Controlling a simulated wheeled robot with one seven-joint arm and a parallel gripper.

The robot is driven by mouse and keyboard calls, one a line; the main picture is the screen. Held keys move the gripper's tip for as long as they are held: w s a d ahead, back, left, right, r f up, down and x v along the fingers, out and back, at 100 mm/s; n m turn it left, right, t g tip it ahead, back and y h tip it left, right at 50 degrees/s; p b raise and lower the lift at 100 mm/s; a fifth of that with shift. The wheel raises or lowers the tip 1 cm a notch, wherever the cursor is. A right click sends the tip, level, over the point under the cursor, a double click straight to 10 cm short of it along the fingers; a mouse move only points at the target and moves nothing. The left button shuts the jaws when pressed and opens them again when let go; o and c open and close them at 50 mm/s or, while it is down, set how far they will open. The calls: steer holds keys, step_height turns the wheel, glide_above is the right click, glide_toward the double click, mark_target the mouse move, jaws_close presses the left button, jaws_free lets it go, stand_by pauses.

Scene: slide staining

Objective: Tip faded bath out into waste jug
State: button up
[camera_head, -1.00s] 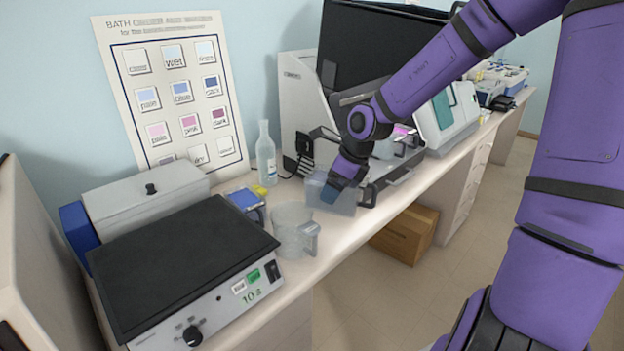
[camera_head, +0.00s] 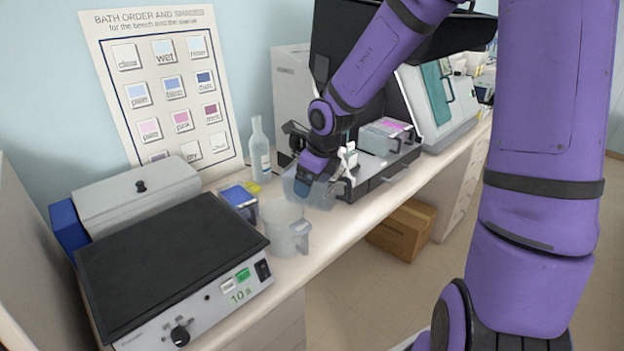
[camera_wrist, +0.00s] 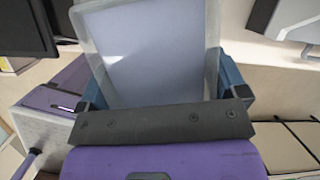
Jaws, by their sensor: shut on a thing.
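My gripper (camera_head: 322,182) is shut on a clear, boxy bath (camera_head: 303,187) in the head view. The bath is held just right of the waste jug and looks tilted toward it. The waste jug (camera_head: 287,236) is a clear, handled jug standing upright near the bench's front edge. I cannot tell whether liquid is leaving the bath, and the jug's contents are unclear.
A black-topped hotplate (camera_head: 170,262) stands left of the jug. A blue-filled bath (camera_head: 238,197) and a clear bottle (camera_head: 259,150) stand behind the jug. A pink-topped bath (camera_head: 386,136) sits on a dark tray to the right. The bench's front edge is close.

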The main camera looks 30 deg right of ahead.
steer(key=shift+r+h, duration=0.6)
steer(key=shift+h, duration=0.1)
steer(key=shift+r+g+h, duration=0.2)
steer(key=shift+g+h, duration=0.1)
steer(key=shift+h, duration=0.2)
steer(key=shift+r+n+h, duration=0.2)
steer(key=shift+n+h, duration=0.1)
steer(key=shift+h, duration=0.2)
steer(key=h, duration=0.1)
steer(key=r+h, duration=0.1)
steer(key=h, duration=0.1)
steer(key=shift+w+a+g, duration=0.1)
steer(key=shift+a+g, duration=0.2)
steer(key=shift+a, duration=0.05)
steer(key=h, duration=0.2)
steer(key=shift+w+a+n+h, duration=0.1)
steer(key=shift+a+n+h, duration=0.3)
steer(key=shift+a+f+g+h, duration=0.15)
steer(key=shift+a+g+h, duration=0.25)
steer(key=shift+h, duration=0.6)
steer(key=shift+w+a+f+n+h, duration=0.15)
steer(key=shift+a+f+n+h, duration=0.25)
steer(key=shift+h, duration=0.5)
steer(key=shift+w+a+f+n+h, duration=0.1)
steer(key=shift+a+f+h, duration=0.1)
steer(key=shift+a+h, duration=0.55)
steer(key=shift+d+r+y, duration=0.3)
steer(key=shift+d+y, duration=0.2)
steer(key=shift+y, duration=0.05)
